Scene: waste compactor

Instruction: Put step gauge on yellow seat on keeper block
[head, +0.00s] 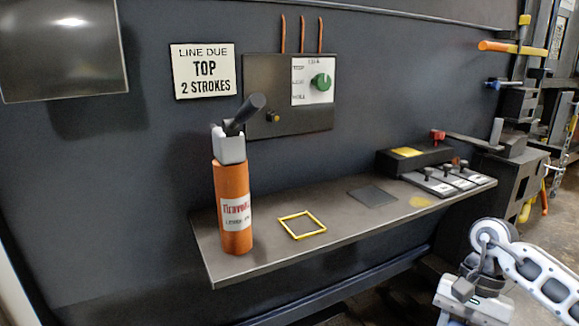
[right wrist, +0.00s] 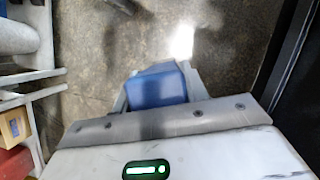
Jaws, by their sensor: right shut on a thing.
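The black keeper block (head: 433,157) stands at the back right of the shelf, and its yellow seat (head: 407,152) is a bare patch on top. In the right wrist view my right gripper (right wrist: 158,88) is shut on a blue block (right wrist: 157,90), which sits between the two fingers above the floor. This block may be the step gauge; its full shape is hidden by the gripper. In the head view my right arm is at the lower right, in front of and below the shelf, away from the keeper block. My left gripper is not in view.
On the shelf (head: 262,262) stand an orange cylinder (head: 231,190), a yellow square frame (head: 302,225), a dark flat plate (head: 372,196) and several labelled levers (head: 450,180). A red-knobbed lever (head: 438,136) is behind the keeper block. A control panel (head: 290,95) is on the wall.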

